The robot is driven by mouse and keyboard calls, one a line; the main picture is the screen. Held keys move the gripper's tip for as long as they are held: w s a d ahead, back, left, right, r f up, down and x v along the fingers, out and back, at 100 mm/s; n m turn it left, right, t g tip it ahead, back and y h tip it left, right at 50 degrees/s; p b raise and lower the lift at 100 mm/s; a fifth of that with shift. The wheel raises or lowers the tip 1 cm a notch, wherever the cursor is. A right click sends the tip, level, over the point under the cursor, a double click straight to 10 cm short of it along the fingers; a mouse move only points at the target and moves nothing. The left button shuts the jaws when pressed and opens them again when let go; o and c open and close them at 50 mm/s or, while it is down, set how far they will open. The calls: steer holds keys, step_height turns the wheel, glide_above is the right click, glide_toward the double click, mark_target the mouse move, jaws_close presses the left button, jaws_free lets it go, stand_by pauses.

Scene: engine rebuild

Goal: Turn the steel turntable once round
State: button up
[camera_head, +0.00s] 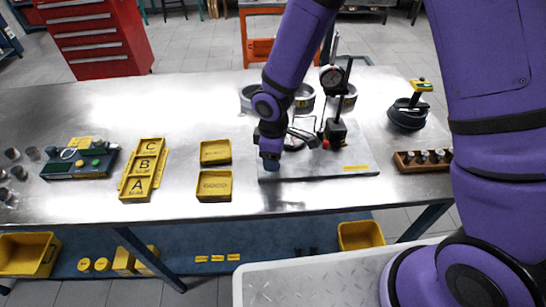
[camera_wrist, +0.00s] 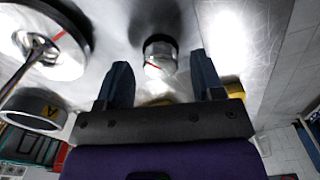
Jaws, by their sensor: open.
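My gripper (camera_head: 270,162) points down over the left part of a grey base plate (camera_head: 310,172). In the wrist view its two dark fingers (camera_wrist: 160,62) are apart, with nothing held. A short steel cylinder (camera_wrist: 158,50) with a red line on it shows between and just beyond the fingertips; I cannot tell whether they touch it. A round steel disc (camera_wrist: 62,62) with a red mark, which looks like the turntable, lies at upper left in the wrist view, with a rod crossing over it.
A dial gauge (camera_head: 333,78) on a black stand (camera_head: 336,132) rises right of my gripper. Grey rings (camera_head: 305,98) stand behind. Yellow trays (camera_head: 214,186) lie left; a wooden rack (camera_head: 423,163) and a black round tool (camera_head: 407,117) stand right. The table front is clear.

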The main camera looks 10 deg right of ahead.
step_height(320, 180, up, 10)
steer(key=shift+f, duration=0.2)
stand_by(0.5)
steer(key=s+d+r+m+t, duration=0.3)
steer(key=d+r+m, duration=0.4)
steer(key=d+r, duration=0.85)
steer(key=s+d+r+m+t, duration=0.1)
steer(key=s+d+r+m, duration=0.3)
steer(key=s, duration=0.4)
steer(key=s+d+r+m+t, duration=0.1)
steer(key=s+d+r+m, duration=0.2)
steer(key=s+d+r, duration=0.2)
steer(key=s+r, duration=0.1)
steer(key=s, duration=0.1)
steer(key=shift+s+r+m, duration=0.35)
steer(key=shift+r+m, duration=0.05)
